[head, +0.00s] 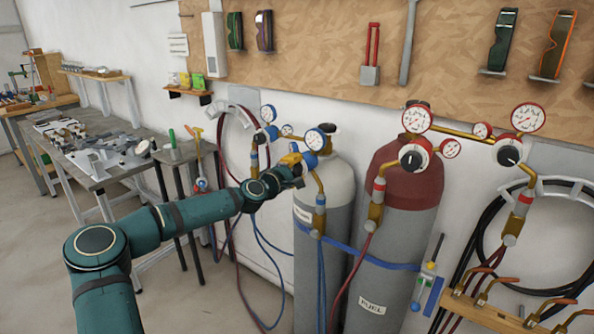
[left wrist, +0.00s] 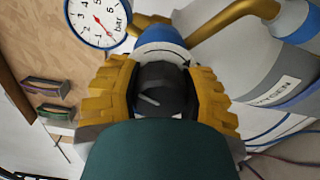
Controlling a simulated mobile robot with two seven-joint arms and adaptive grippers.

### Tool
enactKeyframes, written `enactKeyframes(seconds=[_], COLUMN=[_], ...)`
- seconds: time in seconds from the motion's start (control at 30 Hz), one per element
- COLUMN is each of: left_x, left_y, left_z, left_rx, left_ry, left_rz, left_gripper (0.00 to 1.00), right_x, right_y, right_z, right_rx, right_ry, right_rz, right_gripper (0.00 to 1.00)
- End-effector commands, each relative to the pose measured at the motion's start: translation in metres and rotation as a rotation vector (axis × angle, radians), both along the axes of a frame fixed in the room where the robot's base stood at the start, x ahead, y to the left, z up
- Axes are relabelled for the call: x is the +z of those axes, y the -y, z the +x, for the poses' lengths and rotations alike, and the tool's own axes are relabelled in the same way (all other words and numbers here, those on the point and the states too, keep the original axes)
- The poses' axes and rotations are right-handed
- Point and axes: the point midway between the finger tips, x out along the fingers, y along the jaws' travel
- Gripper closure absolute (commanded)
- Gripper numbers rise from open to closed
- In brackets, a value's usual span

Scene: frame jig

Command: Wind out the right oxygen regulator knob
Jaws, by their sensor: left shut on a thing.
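The right oxygen regulator, with a blue-rimmed gauge (head: 316,139), sits at the light grey oxygen cylinder (head: 325,183). My left gripper (head: 293,160) is at this regulator and hides most of its knob in the head view. In the left wrist view, the black knob (left wrist: 160,90) with a pale mark line sits between the yellow fingers of my left gripper (left wrist: 160,92), which is shut on it. A blue collar (left wrist: 162,42) is behind the knob. The gauge (left wrist: 98,20) beside it has a red needle. My right gripper is not in view.
A second blue regulator with a gauge (head: 268,113) is to the left. The red fuel cylinder (head: 406,185) and red-rimmed gauges (head: 416,119) stand to the right. Hoses hang below. A grey workbench (head: 95,150) stands at the left; the floor in front is clear.

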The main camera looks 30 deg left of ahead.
Motion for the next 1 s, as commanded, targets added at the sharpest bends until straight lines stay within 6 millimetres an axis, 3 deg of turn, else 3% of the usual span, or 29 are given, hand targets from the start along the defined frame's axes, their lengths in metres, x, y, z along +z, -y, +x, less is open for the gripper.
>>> enactKeyframes(seconds=[0.4, 0.93, 0.97, 1.0], left_x=[-0.001, -0.0008, -0.0008, -0.0008], left_y=[-0.0002, -0.0003, -0.0003, -0.0003], left_z=[-0.0002, -0.0002, -0.0002, -0.0002], left_rx=[0.0, 0.001, 0.001, 0.001], left_ry=[-0.015, -0.016, -0.016, -0.016], left_rz=[-0.173, -0.194, -0.193, -0.193], left_gripper=[0.96, 0.96, 0.48, 0.34], right_x=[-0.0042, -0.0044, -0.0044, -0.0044], right_y=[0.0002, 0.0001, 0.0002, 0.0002], right_z=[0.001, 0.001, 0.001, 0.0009], right_rx=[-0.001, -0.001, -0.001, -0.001], right_ry=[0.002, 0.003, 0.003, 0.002], right_rz=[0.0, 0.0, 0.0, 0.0], right_gripper=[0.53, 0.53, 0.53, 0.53])
